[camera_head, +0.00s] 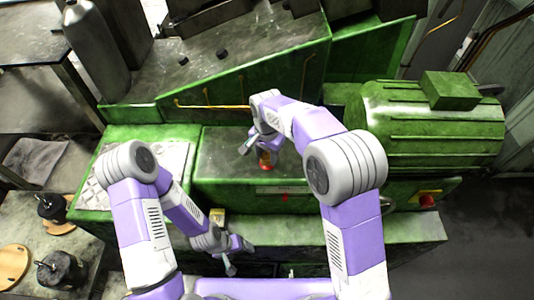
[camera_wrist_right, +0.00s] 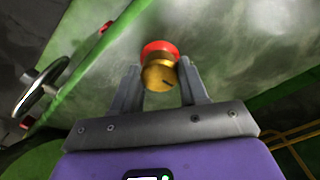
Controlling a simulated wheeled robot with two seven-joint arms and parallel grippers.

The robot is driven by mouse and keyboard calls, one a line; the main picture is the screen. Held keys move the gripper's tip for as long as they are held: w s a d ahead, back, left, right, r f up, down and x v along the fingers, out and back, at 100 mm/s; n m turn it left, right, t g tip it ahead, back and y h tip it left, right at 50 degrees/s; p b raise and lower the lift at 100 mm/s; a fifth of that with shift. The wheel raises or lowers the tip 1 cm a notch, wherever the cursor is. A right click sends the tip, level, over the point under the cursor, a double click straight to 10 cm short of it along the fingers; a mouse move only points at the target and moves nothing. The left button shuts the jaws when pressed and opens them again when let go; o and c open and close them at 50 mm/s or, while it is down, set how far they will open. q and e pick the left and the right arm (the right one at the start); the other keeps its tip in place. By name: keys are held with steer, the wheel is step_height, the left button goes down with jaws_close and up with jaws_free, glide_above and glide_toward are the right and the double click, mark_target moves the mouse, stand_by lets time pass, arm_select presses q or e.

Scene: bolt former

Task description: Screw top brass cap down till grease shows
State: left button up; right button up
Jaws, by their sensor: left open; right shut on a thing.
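The brass cap (camera_wrist_right: 159,76) shows in the right wrist view, a round gold piece with a dark mark on its face. A red ring (camera_wrist_right: 160,48) sits just behind it, against the green-grey machine surface. My right gripper (camera_wrist_right: 161,80) has its two grey fingers on either side of the cap, shut on it. In the head view the red ring (camera_head: 266,165) shows below my right gripper (camera_head: 258,148), and the cap is mostly hidden there. My left gripper (camera_head: 232,262) is open and empty, low in front of the machine. I see no grease.
A green ribbed motor (camera_head: 432,125) stands to the right of the machine top (camera_head: 222,165). A sloped green guard (camera_head: 240,75) with thin brass pipes rises behind. A red button (camera_head: 427,200) is on the front right. A handwheel (camera_wrist_right: 40,92) shows in the right wrist view.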

mark_target(267, 156)
steer(key=shift+w+r, duration=0.1)
steer(key=o, duration=1.1)
steer(key=shift+c, duration=0.2)
step_height(267, 156, up, 8)
steer(key=shift+f, duration=0.25)
